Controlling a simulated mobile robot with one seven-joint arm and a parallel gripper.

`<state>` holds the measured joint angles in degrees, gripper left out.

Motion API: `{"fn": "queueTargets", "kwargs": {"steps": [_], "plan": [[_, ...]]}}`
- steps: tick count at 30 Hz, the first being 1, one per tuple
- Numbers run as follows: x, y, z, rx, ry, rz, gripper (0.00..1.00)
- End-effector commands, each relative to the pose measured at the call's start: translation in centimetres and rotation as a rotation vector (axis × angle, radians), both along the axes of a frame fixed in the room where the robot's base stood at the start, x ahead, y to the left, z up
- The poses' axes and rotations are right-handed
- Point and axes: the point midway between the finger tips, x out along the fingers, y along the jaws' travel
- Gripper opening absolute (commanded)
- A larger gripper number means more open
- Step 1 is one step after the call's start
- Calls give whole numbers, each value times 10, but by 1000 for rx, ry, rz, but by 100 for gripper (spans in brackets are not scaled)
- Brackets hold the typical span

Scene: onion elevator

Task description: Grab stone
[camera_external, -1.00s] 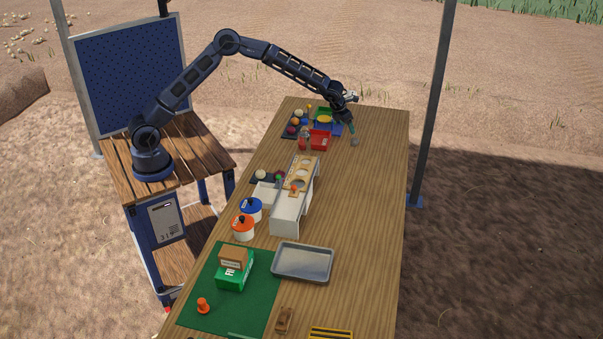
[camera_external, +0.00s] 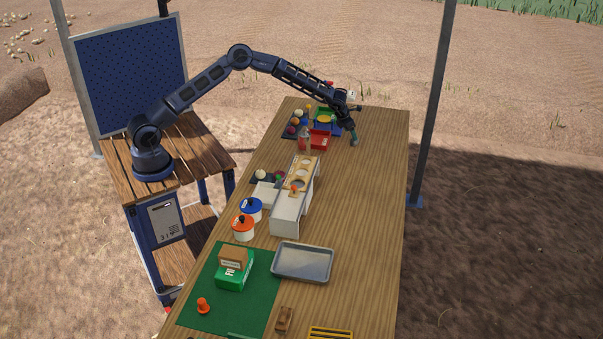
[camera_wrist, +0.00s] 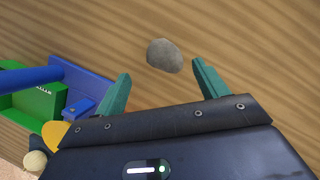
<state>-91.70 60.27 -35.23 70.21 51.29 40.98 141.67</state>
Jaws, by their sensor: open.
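The stone (camera_wrist: 165,56) is a small grey rounded lump on the wooden table in the wrist view. It lies between and slightly beyond the two teal fingertips, apart from both. My gripper (camera_wrist: 160,82) is open and empty, with its fingers spread to either side of the stone's position. In the external view, my gripper (camera_external: 354,124) is low over the far end of the table. There the stone is too small or hidden to make out clearly from the fingers.
Blue and green bins (camera_wrist: 65,85) stand just left of my gripper in the wrist view. A red bin (camera_external: 313,142) sits nearby on the table. A white stand with a wooden top (camera_external: 292,205) is farther toward the camera. The table right of my gripper is clear.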

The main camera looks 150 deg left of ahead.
Motion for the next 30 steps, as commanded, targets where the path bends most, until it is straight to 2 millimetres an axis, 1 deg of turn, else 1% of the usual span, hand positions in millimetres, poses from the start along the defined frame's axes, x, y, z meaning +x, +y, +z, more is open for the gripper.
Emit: {"fn": "queueTargets", "kwargs": {"steps": [6, 12, 22, 26, 27, 29, 30], "plan": [[7, 8, -25, -3, 0, 0, 72], [8, 16, -42, -2, 0, 0, 72], [8, 17, -45, -1, 0, 0, 72], [8, 17, -45, -1, 0, 0, 47], [8, 17, -45, -1, 0, 0, 39], [8, 17, -45, -1, 0, 0, 27], [8, 17, -45, -2, 0, 0, 19]]}}
